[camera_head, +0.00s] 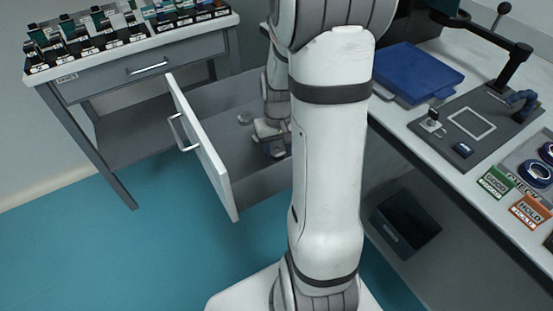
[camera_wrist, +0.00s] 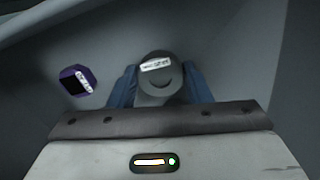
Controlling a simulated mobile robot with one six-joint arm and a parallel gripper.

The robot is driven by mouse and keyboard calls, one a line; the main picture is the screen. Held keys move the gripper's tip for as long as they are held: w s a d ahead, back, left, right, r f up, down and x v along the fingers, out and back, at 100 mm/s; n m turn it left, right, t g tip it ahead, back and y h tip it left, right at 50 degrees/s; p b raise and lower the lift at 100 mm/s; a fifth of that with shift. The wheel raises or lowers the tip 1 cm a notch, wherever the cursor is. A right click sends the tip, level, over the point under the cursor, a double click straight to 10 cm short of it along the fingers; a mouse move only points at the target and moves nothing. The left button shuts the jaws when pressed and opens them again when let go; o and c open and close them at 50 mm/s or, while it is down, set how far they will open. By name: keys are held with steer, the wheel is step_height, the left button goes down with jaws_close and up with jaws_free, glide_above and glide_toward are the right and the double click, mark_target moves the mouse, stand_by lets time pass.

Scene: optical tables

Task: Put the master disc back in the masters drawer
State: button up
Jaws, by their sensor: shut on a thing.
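A drawer with a white front (camera_head: 203,150) and grey inside stands pulled open left of my arm in the head view. My gripper (camera_head: 272,141) is down inside it. In the wrist view my gripper (camera_wrist: 160,88) has its blue fingers shut on either side of a grey round disc (camera_wrist: 157,97) with a white label, which I take to be the master disc. The label is too small to read. I cannot tell whether the disc touches the drawer floor.
A purple, dark-faced block (camera_wrist: 77,80) lies in the drawer left of my fingers. A side table (camera_head: 105,85) with rows of small labelled items stands at the left. The right bench holds a blue case (camera_head: 418,72), a dark fixture plate (camera_head: 455,150) and labelled blocks. Teal floor is clear at front left.

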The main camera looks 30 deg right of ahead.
mark_target(278, 151)
steer(key=shift+f+b, duration=0.55)
steer(key=shift+f, duration=1.2)
steer(key=shift+f, duration=0.1)
steer(key=o, duration=1.1)
steer(key=shift+o, duration=0.2)
step_height(278, 151, up, 12)
steer(key=p, duration=0.3)
steer(key=shift+p, duration=0.4)
